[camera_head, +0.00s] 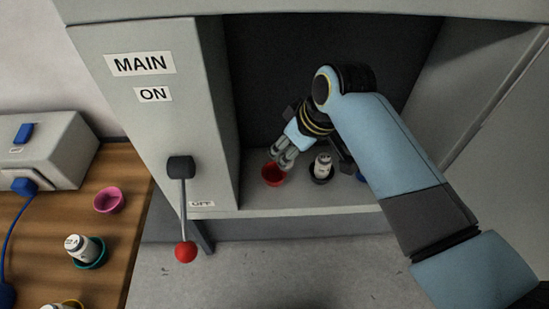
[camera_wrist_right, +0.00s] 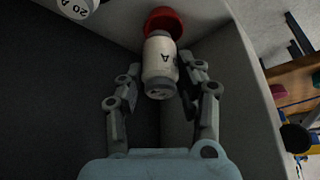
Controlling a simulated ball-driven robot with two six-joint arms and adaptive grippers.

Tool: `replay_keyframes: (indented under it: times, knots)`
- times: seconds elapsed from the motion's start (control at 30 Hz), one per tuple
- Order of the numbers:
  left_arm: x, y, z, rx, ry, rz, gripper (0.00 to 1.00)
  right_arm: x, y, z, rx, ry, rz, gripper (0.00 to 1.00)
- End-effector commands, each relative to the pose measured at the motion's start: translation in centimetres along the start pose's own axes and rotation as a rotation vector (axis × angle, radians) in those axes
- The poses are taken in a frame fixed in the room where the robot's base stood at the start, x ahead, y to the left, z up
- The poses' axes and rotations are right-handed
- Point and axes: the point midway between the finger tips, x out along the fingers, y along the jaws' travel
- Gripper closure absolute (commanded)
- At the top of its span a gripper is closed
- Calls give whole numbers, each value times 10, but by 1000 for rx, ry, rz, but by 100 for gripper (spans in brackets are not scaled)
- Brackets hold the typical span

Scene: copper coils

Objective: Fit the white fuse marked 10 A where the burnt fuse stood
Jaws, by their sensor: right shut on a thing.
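My right gripper (camera_head: 280,160) is inside the grey cabinet, just above a red holder (camera_head: 273,177) on its shelf. In the right wrist view the fingers (camera_wrist_right: 160,78) are shut on a white fuse (camera_wrist_right: 159,58) with a grey end cap. An "A" shows on its side; the number is turned out of sight. The fuse's far end lines up with the red holder (camera_wrist_right: 163,17); I cannot tell whether it is seated inside. A white fuse (camera_head: 322,162) stands upright in a black holder to the right; a fuse marked 20 A (camera_wrist_right: 75,7) shows in the wrist view. My left gripper is not in view.
A blue holder (camera_head: 361,177) is partly hidden behind my right arm. The main lever's red knob (camera_head: 186,252) hangs down near the OFF label. The wooden bench (camera_head: 122,240) bears an empty pink holder (camera_head: 109,200) and a white fuse (camera_head: 79,247) in a teal holder.

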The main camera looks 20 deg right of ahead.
Motion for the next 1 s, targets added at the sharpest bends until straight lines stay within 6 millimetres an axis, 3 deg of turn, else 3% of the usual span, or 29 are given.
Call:
replay_keyframes:
  times: [0.1, 0.23, 0.5, 1.0]
  knots:
    - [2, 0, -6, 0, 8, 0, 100, 20, -4, -14, 0, 0, -1, 97]
    - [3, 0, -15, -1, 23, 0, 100, 29, -6, -20, 0, 0, 0, 97]
    - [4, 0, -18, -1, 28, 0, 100, 62, -6, -5, 0, -2, 1, 97]
    - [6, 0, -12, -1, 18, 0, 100, 71, -6, -1, 1, 0, 1, 97]
